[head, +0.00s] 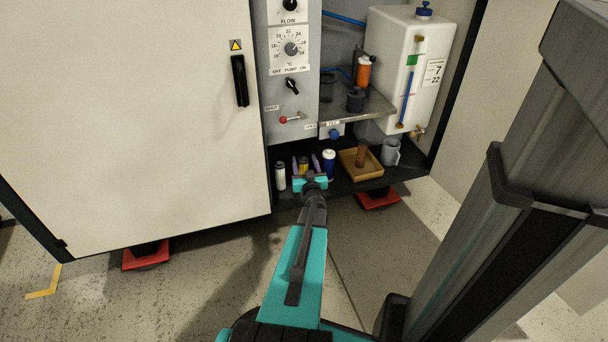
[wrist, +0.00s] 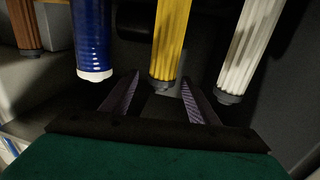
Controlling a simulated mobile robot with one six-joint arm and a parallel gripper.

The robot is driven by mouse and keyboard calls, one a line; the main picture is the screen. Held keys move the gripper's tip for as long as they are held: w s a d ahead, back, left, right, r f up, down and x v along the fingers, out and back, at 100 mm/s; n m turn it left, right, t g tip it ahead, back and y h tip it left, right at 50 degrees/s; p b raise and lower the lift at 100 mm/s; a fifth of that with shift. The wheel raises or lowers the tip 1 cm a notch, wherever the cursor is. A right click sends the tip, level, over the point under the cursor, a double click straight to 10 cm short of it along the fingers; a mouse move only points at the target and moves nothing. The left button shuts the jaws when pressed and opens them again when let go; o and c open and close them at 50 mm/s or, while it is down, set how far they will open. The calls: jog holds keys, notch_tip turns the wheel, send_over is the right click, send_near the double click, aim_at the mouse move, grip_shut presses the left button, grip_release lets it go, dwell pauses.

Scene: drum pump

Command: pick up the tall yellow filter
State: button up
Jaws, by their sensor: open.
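The tall yellow filter (head: 304,161) stands on the dark lower shelf of the cabinet, between a white filter and a blue one. In the wrist view the ribbed yellow filter (wrist: 171,38) has a grey end cap and is cut off by the picture's edge. My gripper (head: 306,168) is open and empty at the shelf's front. In the wrist view the fingertips of my gripper (wrist: 161,80) lie either side of the yellow filter's capped end. I cannot tell how deep the filter sits between them. My gripper partly hides the filter in the head view.
The white filter (head: 280,176) and the blue filter (head: 329,164) stand close on either side. Right of them are a wooden tray (head: 346,171) with a brown filter (head: 361,152) and a grey mug (head: 390,151). A metal shelf (head: 372,109) lies above; the cabinet door (head: 130,120) is at left.

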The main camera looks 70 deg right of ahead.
jog(key=shift+w+d, duration=0.1)
dwell(0.3)
jog(key=shift+w+d+f+b, duration=0.15)
jog(key=shift+w+d+b, duration=0.15)
jog(key=shift+d+b, duration=0.15)
jog(key=shift+b+x, duration=0.75)
jog(key=shift+x, duration=1.25)
grip_shut()
